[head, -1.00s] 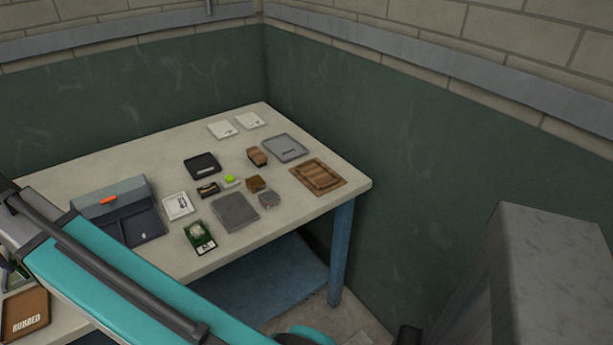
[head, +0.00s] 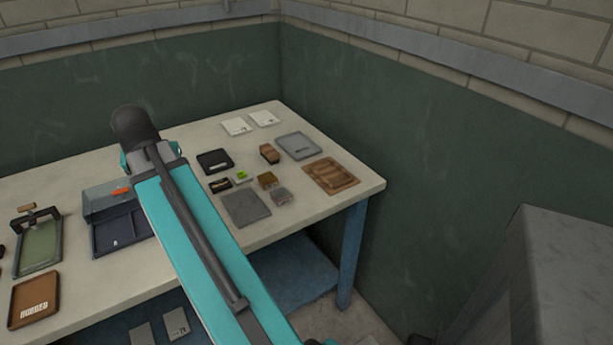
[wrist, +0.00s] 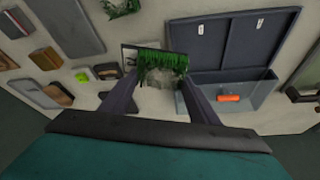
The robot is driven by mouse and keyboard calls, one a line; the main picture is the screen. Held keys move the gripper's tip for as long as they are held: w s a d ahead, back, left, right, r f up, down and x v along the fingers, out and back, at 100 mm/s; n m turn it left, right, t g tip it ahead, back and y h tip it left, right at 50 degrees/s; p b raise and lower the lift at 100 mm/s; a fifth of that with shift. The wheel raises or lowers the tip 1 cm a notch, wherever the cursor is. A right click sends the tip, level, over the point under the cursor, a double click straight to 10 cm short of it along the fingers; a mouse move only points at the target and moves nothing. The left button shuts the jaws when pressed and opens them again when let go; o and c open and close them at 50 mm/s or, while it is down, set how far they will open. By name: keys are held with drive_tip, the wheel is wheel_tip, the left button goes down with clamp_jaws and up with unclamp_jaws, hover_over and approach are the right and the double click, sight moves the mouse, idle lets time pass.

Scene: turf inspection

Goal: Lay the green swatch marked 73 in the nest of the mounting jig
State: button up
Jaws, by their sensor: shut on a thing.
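My gripper (wrist: 161,82) is shut on a green swatch (wrist: 165,60) with grass-like pile and a pale underside, held over the table. No number is readable on it. In the head view my arm hides the gripper and the swatch. A dark frame (head: 60,240) with a wooden-handled bar and a green bed stands at the left of the table; its edge shows at the right of the wrist view. I cannot tell if it is the mounting jig. A second green tufted piece (wrist: 120,8) lies at the top of the wrist view.
A dark open case (wrist: 232,38) with an orange handle (wrist: 229,98) is right beside the gripper in the wrist view. A grey slab (head: 246,208), small blocks, trays and a brown wooden board (head: 330,175) fill the table's right. A brown tray (head: 33,300) is front left.

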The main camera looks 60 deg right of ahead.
drive_tip(key=s+d+m+g, duration=0.1)
drive_tip(key=s+d+m, duration=0.1)
drive_tip(key=s+d, duration=0.3)
drive_tip(key=s+d+m+g+b, duration=0.1)
drive_tip(key=s+d+m, duration=0.2)
drive_tip(key=s+d, duration=0.2)
drive_tip(key=s+d+f+m+h, duration=0.1)
drive_tip(key=s+d+m, duration=0.1)
drive_tip(key=s+d, duration=0.3)
drive_tip(key=shift+s+f+m+g+b, duration=0.1)
drive_tip(key=shift+s+m+g+b, duration=0.25)
drive_tip(key=shift+s, duration=0.7)
drive_tip(key=s+d+m+g, duration=0.1)
drive_tip(key=s+d+m, duration=0.2)
drive_tip(key=s, duration=0.6)
drive_tip(key=s+d+m+g+y+b, duration=0.1)
drive_tip(key=s+d+m, duration=0.2)
drive_tip(key=s, duration=0.6)
drive_tip(key=shift+s+d+f+m+g, duration=0.3)
drive_tip(key=shift+d+m+g, duration=0.05)
drive_tip(key=shift+m, duration=0.1)
drive_tip(key=shift+w+d+r+p, duration=0.1)
drive_tip(key=shift+d+r+p, duration=0.2)
drive_tip(key=shift+p, duration=0.8)
